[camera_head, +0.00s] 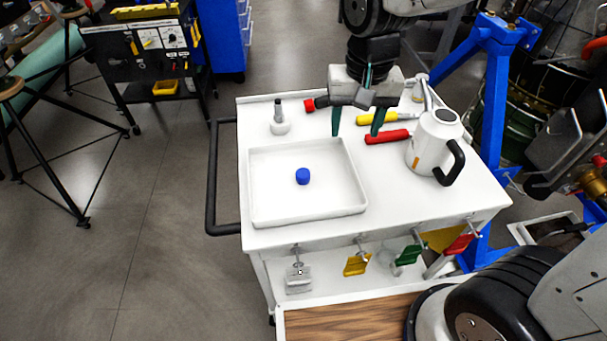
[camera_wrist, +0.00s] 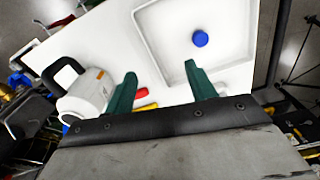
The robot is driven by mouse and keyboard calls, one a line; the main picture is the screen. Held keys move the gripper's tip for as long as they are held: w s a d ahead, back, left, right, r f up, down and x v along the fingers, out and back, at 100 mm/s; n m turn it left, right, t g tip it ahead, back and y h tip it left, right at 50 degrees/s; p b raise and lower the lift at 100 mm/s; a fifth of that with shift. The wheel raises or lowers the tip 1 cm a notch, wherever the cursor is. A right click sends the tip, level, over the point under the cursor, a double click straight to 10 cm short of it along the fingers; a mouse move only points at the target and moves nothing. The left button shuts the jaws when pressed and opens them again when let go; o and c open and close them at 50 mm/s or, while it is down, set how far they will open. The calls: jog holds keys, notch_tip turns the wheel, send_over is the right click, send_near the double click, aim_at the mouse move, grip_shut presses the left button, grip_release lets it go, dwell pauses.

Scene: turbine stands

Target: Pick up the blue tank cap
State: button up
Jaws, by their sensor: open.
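The blue tank cap (camera_head: 303,176) is a small blue cylinder lying in the white tray (camera_head: 262,217) on the cart top. It also shows in the wrist view (camera_wrist: 201,38), beyond my fingertips and slightly right of the middle. My gripper (camera_head: 356,131) is open and empty, with two green fingers pointing down. It is above the cart, to the right of and behind the cap.
A white kettle (camera_head: 432,145) with a black handle stands right of the tray. Red-handled (camera_head: 388,136) and yellow-handled (camera_head: 386,117) tools lie near my gripper. A small white bottle (camera_head: 280,122) stands behind the tray. Coloured clamps (camera_head: 357,263) hang along the cart's front. The tray around the cap is clear.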

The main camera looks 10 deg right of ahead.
send_over(303, 172)
jog(key=shift+m, duration=0.3)
jog(key=f, duration=0.8)
jog(key=shift+s+f, duration=0.2)
notch_tip(303, 172, down, 8)
jog(key=shift+w+r, duration=0.1)
jog(key=shift+w, duration=0.05)
grip_shut()
